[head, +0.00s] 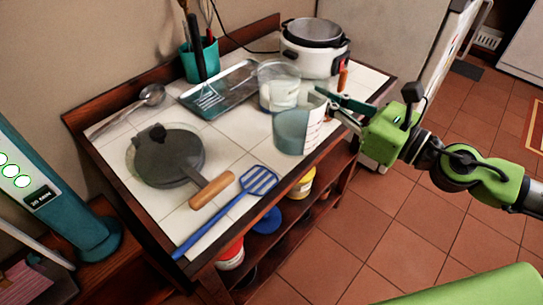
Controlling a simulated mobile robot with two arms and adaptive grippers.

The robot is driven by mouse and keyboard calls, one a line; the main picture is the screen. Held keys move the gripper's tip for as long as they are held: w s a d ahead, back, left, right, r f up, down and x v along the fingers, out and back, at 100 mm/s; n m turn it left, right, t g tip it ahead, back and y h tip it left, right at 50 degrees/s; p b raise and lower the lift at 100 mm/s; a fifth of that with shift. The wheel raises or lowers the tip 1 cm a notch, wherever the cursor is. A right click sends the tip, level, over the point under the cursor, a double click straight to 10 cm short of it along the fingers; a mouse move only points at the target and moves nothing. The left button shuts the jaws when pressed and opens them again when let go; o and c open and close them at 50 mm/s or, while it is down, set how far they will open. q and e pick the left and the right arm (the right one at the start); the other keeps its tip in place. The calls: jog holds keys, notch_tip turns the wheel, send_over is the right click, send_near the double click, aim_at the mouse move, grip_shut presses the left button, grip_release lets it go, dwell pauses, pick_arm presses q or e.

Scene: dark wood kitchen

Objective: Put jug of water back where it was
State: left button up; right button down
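The jug of water (291,132) is a clear measuring jug with bluish-grey contents and red markings on its side. It is upright at the right front edge of the white-tiled table (226,141). I cannot tell whether its base touches the tiles. My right gripper (325,99) reaches in from the right, with its dark fingers at the jug's right side, near the rim. The handle is not clearly visible, and I cannot tell whether the fingers are closed on it. My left gripper is not in view.
A second clear container (279,88) stands just behind the jug. A white cooker (316,50), tray (217,90), utensil cup (200,60), ladle (150,95), dark round press (170,157) and blue spatula (259,182) crowd the tabletop. Bare tiles lie between press and jug.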

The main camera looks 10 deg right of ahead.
jog(key=shift+s+a, duration=0.15)
jog(key=shift+s, duration=0.15)
jog(key=w+f, duration=0.3)
jog(key=w, duration=0.1)
jog(key=w+a+f+p, duration=0.1)
jog(key=w+f, duration=0.2)
jog(key=w, duration=0.2)
jog(key=w+f+p, duration=0.1)
jog(key=w+f, duration=0.3)
jog(key=shift+w+a, duration=0.25)
notch_tip(320, 180, down, 3)
jog(key=shift+w+f, duration=0.1)
jog(key=shift+w, duration=0.05)
